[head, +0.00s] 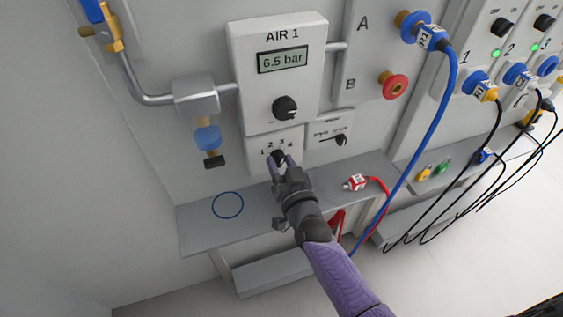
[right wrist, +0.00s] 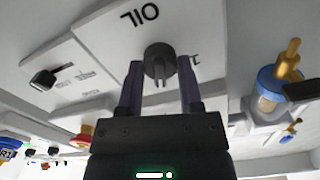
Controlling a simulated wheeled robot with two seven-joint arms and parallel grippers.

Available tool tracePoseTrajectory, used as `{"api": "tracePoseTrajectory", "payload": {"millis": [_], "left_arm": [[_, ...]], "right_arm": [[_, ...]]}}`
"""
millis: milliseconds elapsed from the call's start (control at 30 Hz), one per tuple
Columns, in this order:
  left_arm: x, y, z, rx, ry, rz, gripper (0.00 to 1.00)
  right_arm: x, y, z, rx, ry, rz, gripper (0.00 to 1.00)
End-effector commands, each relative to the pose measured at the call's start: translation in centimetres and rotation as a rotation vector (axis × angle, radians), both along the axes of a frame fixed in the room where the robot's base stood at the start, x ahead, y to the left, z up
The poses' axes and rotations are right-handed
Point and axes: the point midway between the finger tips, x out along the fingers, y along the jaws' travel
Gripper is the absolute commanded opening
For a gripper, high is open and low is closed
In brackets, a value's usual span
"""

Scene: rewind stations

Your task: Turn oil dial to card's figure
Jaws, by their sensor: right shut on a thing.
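The oil dial (right wrist: 159,57) is a dark round knob on a white panel marked OIL, seen upside down in the right wrist view. In the head view its panel (head: 254,149) is below the AIR 1 box and carries a row of small figures. My right gripper (head: 284,162) reaches up from below and is shut on the oil dial, one purple finger on each side of it in the right wrist view (right wrist: 161,72). The fingers partly hide the dial in the head view, and I cannot read its setting. I can make out no card. My left gripper is out of view.
The AIR 1 box (head: 240,90) above reads 6.5 bar and has a black knob (head: 286,108). A small switch panel (head: 320,146) adjoins on the right. A grey shelf (head: 190,222) below holds a red hose end (head: 355,182). A blue hose (head: 432,125) hangs to the right.

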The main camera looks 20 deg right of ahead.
Motion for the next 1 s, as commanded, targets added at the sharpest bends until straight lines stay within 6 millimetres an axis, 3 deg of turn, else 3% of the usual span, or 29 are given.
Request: {"api": "tracePoseTrajectory", "payload": {"millis": [533,567,700,1000], "left_arm": [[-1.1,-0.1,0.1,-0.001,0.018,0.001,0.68],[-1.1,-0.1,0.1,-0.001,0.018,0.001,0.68],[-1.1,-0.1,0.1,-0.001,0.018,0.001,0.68],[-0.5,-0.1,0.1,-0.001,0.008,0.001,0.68]], "right_arm": [[0.0,0.0,-0.1,0.026,0.003,0.001,0.00],[0.0,0.0,-0.1,0.026,0.003,0.001,0.50],[0.0,0.0,-0.1,0.025,0.003,0.001,0.80],[-0.2,0.0,0.0,0.025,0.002,0.000,0.81]]}}
